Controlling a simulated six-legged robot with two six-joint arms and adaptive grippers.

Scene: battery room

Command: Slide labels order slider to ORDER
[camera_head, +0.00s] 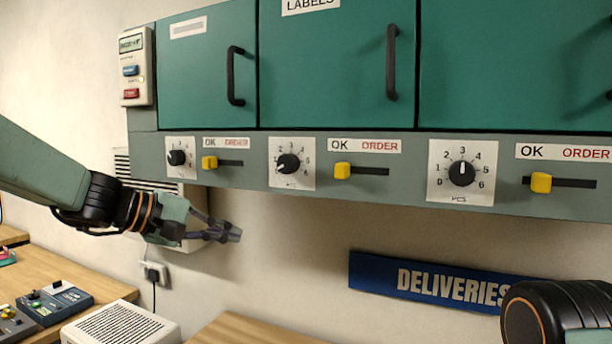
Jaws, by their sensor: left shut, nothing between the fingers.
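The LABELS cabinet (322,62) is the middle green one, with its name plate cut off by the top edge. Below it on the grey rail are a dial (289,163) and a yellow slider knob (343,171). The knob sits at the left end of its dark slot (372,172), under OK on the OK/ORDER label (364,146). My left gripper (236,234) is shut and empty, below the rail and left of the labels slider, apart from it. My right arm shows at the bottom right; its gripper is out of view.
Similar yellow sliders stand left (210,162) and right (541,183), both near OK. A blue DELIVERIES sign (430,280) is on the wall below. A white vented box (122,326) and control boxes (54,302) are at the lower left.

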